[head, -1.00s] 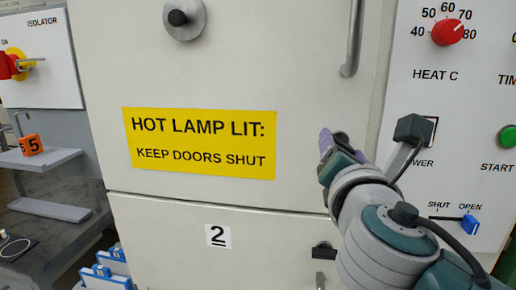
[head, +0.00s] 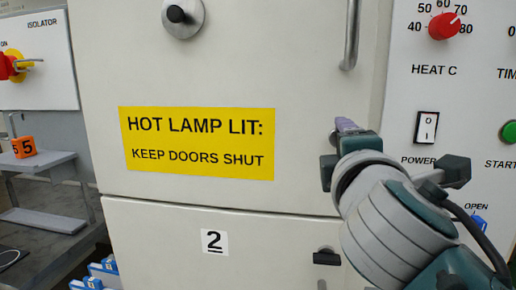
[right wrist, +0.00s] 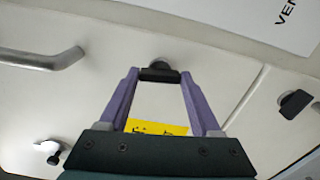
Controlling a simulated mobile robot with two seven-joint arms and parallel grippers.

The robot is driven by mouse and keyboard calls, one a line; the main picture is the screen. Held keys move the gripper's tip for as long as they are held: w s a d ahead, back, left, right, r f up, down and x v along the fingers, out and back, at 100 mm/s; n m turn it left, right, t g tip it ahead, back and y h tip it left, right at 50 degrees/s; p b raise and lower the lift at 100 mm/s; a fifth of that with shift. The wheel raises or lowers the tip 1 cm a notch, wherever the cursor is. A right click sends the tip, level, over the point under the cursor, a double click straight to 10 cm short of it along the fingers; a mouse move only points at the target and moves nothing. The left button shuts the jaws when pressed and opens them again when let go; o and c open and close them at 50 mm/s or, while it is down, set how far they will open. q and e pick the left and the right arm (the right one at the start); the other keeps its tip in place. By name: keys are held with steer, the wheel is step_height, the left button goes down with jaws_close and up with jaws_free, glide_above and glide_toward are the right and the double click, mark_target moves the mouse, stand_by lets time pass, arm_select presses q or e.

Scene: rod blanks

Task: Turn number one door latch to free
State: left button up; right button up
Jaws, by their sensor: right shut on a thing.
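The upper door (head: 230,60) carries a yellow sign reading "HOT LAMP LIT: KEEP DOORS SHUT" (head: 196,143). Its small black latch (right wrist: 160,73) shows in the right wrist view, set on a round base. My right gripper (right wrist: 159,74) has its two purple fingertips at the ends of the latch and is shut on it. In the head view, my right gripper (head: 346,126) is at the door's right edge and hides the latch, so its exact angle there cannot be told. No number label shows on this door. My left gripper is not in view.
The lower door, labelled 2 (head: 214,242), has its own black latch (head: 326,257). A bar handle (head: 351,35) and a round knob (head: 181,14) stand out from the upper door. At right, the control panel has a red dial (head: 444,26) and power switch (head: 427,127).

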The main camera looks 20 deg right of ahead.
steer(key=shift+m, duration=0.6)
steer(key=shift+b, duration=0.3)
steer(key=shift+m, duration=0.3)
steer(key=o, duration=1.4)
steer(key=shift+s, duration=0.1)
steer(key=v, duration=1)
